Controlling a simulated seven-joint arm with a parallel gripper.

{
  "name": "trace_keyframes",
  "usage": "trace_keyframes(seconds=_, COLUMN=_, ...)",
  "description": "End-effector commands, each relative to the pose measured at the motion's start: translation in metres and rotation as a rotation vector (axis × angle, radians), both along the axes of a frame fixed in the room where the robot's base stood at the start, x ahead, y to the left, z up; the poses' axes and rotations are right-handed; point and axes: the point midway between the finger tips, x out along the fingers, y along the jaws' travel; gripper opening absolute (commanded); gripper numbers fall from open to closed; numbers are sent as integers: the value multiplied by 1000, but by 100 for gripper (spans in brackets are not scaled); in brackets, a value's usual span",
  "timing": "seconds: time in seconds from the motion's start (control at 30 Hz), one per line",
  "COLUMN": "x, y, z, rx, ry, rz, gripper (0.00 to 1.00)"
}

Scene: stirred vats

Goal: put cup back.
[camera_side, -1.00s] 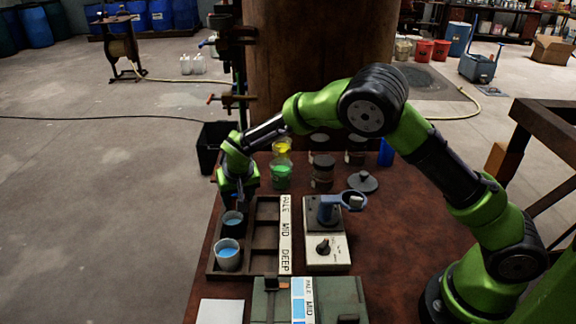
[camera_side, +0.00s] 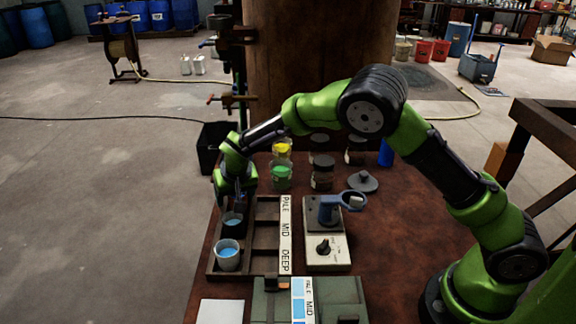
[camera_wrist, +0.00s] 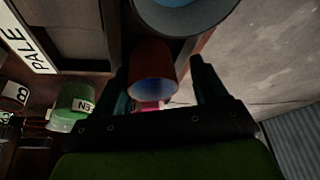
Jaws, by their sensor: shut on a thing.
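My gripper (camera_side: 234,208) is at the far left of the wooden rack (camera_side: 262,238), its fingers pointing down. In the wrist view its two fingers (camera_wrist: 160,88) are on either side of a small dark reddish cup (camera_wrist: 153,75) with blue in it, and they are shut on it. In the side view this cup (camera_side: 233,220) shows just below the fingers, at the left column of the rack. A paler cup of light blue liquid (camera_side: 228,254) stands nearer the camera in the same column. Whether the held cup touches the rack floor cannot be told.
A label strip (camera_side: 286,235) reads PALE, MID, DEEP along the rack. A device with a blue ring arm (camera_side: 327,230) stands to its right. Green (camera_side: 281,177) and yellow (camera_side: 282,148) jars stand behind. A white sheet (camera_side: 221,311) lies in front. Bare table lies right.

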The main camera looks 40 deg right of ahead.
Motion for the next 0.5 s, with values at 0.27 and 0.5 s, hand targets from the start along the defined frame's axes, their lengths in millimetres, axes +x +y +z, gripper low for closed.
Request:
trace_keyframes(seconds=0.27, x=-5, y=-10, z=-19, rx=-21, ry=26, rz=0, gripper=86)
trace_keyframes(seconds=0.5, x=-5, y=-12, z=-18, rx=-25, ry=25, rz=-2, gripper=86)
